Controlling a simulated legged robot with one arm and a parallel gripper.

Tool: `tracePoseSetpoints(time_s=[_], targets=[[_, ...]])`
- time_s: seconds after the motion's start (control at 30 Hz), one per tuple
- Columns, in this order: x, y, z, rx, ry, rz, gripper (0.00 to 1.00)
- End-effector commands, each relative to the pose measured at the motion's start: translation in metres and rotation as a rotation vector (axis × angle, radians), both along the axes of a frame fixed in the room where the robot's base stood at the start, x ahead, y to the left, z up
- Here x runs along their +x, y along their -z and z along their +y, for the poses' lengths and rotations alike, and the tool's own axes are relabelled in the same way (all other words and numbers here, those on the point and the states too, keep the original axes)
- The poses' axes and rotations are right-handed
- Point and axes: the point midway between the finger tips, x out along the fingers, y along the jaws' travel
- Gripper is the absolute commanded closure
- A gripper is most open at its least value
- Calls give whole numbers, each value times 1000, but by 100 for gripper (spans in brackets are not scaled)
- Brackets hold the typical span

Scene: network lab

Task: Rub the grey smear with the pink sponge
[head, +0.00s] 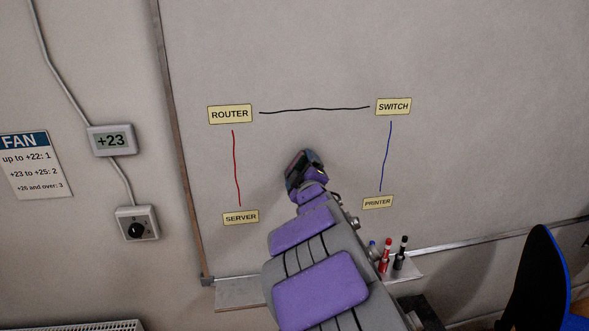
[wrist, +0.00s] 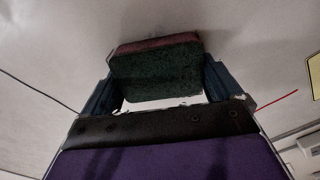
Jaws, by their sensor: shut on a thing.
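My gripper (head: 303,170) is at the whiteboard, in the middle of the drawn diagram. In the wrist view its two bluish fingers sit on either side of the sponge (wrist: 155,72) and are shut on it. The sponge shows a dark green face and a pinkish layer along its far edge. That far edge is close to or against the board; I cannot tell whether it touches.
The whiteboard (head: 480,60) carries ROUTER (head: 230,114), SWITCH (head: 393,106), SERVER (head: 241,217) and PRINTER (head: 378,202) labels, joined by black, red and blue lines. Markers (head: 400,254) stand on the ledge (head: 240,293). A chair (head: 540,285) is at lower right.

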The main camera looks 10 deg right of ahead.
Motion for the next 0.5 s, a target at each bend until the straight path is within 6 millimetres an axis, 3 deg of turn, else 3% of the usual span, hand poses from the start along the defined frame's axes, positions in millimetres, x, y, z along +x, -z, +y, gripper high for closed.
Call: tracePoseSetpoints(time_s=[0.1,0.5], targets=[[-1,-2,-13,1,3,2,39],[0,-1,-28,-2,2,1,39]])
